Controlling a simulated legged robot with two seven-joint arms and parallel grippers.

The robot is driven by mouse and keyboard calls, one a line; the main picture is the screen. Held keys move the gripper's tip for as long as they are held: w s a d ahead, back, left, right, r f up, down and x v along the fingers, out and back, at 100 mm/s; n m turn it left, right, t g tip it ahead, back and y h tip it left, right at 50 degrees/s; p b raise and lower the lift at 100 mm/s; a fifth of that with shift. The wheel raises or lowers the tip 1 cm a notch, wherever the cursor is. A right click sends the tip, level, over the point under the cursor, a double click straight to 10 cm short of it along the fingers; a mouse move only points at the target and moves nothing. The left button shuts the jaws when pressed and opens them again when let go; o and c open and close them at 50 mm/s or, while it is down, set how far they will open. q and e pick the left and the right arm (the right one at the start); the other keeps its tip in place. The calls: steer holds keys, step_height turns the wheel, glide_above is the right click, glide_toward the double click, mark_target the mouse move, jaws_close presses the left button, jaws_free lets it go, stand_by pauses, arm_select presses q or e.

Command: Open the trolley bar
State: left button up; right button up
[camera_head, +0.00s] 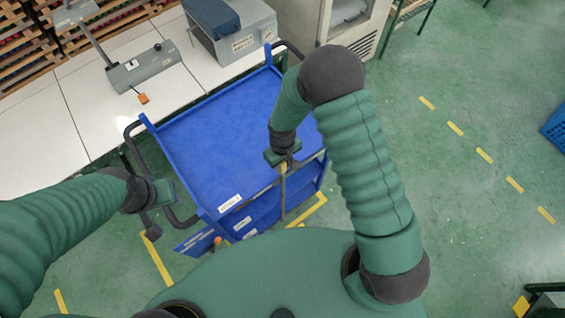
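A blue trolley (232,112) stands in front of me, with a flat empty top and lower shelves below it. A thin greyish bar (262,191) runs along its near side, and an upright bar (283,198) with a yellow upper end stands at that side. My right gripper (287,165) points down at the yellow end, at or touching the bar; its fingers are too small and partly hidden to judge. My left gripper (152,232) is beside the trolley's near left corner, near the black left handle (138,150). Its opening is unclear.
A white table (45,124) with a grey device (145,68) and a grey-blue box (235,30) lies behind the trolley. A cabinet (330,22) stands at the back. A blue crate (556,128) is far right.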

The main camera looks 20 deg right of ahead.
steer(key=shift+a, duration=0.1)
jaws_close()
steer(key=shift+a+r, duration=0.15)
steer(key=shift+a, duration=0.15)
steer(key=shift+w+d, duration=0.1)
steer(key=shift+d, duration=0.05)
steer(key=shift+w+r, duration=0.1)
stand_by(0.4)
